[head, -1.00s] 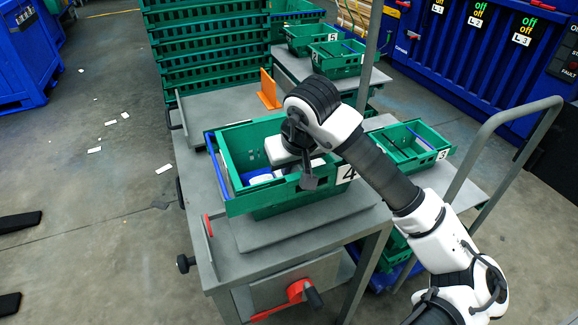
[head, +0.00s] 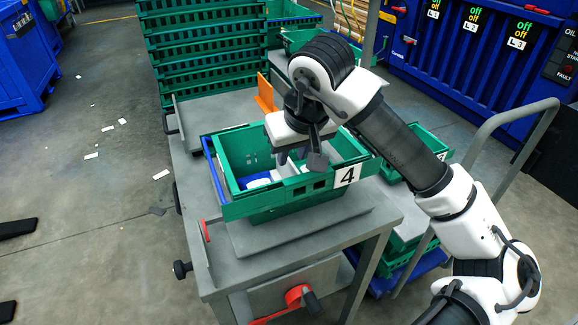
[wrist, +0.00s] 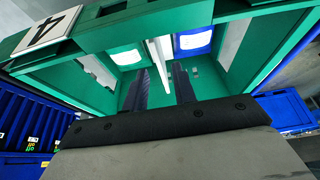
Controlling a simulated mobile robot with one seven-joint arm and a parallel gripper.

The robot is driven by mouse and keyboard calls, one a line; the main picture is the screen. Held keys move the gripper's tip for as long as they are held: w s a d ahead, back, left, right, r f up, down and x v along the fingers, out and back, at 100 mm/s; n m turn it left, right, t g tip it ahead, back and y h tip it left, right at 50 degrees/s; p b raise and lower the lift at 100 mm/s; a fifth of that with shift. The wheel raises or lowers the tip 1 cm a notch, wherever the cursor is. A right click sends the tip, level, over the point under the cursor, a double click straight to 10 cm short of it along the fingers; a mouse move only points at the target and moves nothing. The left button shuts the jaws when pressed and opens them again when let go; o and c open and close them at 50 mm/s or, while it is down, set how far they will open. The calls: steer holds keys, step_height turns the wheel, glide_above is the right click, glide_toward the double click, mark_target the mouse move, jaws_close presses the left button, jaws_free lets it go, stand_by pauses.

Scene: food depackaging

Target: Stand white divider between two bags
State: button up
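The green crate marked 4 (head: 240,208) sits on the grey cart. My gripper (head: 291,157) hangs over the crate, pointing down, with its fingers apart and empty. In the wrist view the two dark fingers (wrist: 160,85) point into the crate. A white bag with blue edging (wrist: 194,39) lies on the right there, and another white bag (wrist: 126,55) shows partly on the left. A thin pale strip, seemingly the white divider (wrist: 158,54), shows nearly edge-on between them, beyond the fingertips. In the head view one white and blue bag (head: 258,182) shows; the crate wall and gripper hide the rest.
An orange upright piece (head: 266,94) stands on the cart behind the crate. Stacked green crates (head: 205,70) rise at the back. Another green crate (head: 427,140) sits to the right, near a grey cart rail (head: 490,125).

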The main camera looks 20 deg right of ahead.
steer(key=v, duration=0.4)
steer(key=shift+s+r, duration=0.1)
steer(key=shift+r, duration=0.2)
